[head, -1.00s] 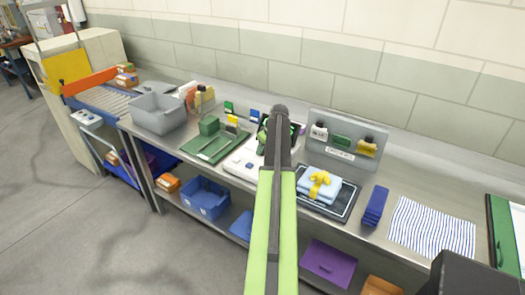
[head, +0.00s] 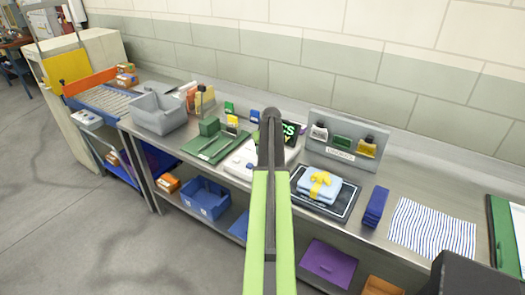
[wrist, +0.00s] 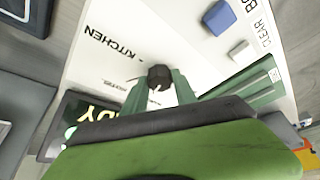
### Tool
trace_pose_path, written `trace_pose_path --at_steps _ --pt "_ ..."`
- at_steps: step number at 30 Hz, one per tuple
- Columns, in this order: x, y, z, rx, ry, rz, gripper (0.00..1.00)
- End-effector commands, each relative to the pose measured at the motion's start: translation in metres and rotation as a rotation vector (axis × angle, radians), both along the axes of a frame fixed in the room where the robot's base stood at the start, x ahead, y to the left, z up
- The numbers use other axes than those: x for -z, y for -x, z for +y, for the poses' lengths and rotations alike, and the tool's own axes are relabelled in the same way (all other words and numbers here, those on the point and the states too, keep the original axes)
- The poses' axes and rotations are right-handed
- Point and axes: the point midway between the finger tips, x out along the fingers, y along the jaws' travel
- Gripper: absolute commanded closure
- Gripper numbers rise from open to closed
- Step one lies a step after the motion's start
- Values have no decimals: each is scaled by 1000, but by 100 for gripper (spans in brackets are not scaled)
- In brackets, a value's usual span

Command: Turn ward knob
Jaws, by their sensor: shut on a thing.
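The ward knob (wrist: 159,76) is a small dark round knob with a pale pointer mark on the white panel (wrist: 88,62). In the wrist view it sits beside the printed word KITCHEN. My gripper (wrist: 158,92) has green fingers on either side of the knob and is shut on it. The white panel (head: 243,161) also shows in the head view on the steel bench, with a black screen (head: 290,131) bearing green letters behind it. In the head view my arm hides the knob and the gripper's fingers.
A blue block-shaped control (wrist: 219,17) and a small grey button (wrist: 238,50) stand on the panel near the word CLEAR. A green tray (head: 205,152) lies left of the panel. A dark mat (head: 342,211) with folded blue cloth lies right.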

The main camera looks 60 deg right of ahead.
Motion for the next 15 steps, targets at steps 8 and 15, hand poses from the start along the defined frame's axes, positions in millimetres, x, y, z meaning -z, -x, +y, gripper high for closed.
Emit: trace_pose_path --at_steps 8,15 --pt "0 -2 2 257 1 1 100" --pt "0 -3 2 447 1 1 100"
